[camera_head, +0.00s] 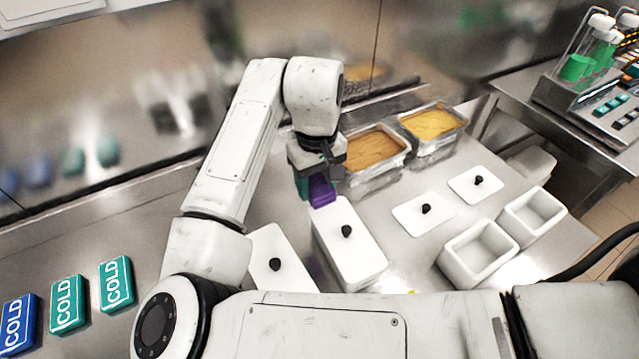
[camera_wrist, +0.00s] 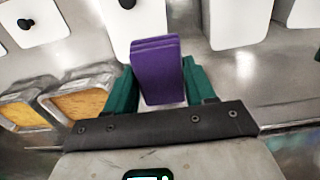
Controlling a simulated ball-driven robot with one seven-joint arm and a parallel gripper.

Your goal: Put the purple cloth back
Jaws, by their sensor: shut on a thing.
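The purple cloth (camera_head: 321,190) is a folded purple block in my gripper (camera_head: 312,187), near the back edge of a white lidded container. In the wrist view the purple cloth (camera_wrist: 157,68) stands between the two green fingers of my gripper (camera_wrist: 160,88), which is shut on it. The white lidded container (camera_head: 347,244) with a black knob lies just in front of the cloth. I cannot tell whether the cloth touches it.
Two metal pans, one with brown contents (camera_head: 375,152) and one with yellow (camera_head: 431,126), stand right of my gripper. Loose white lids (camera_head: 424,214) and open white bins (camera_head: 478,252) lie further right. Several COLD packs (camera_head: 116,283) lie at the left.

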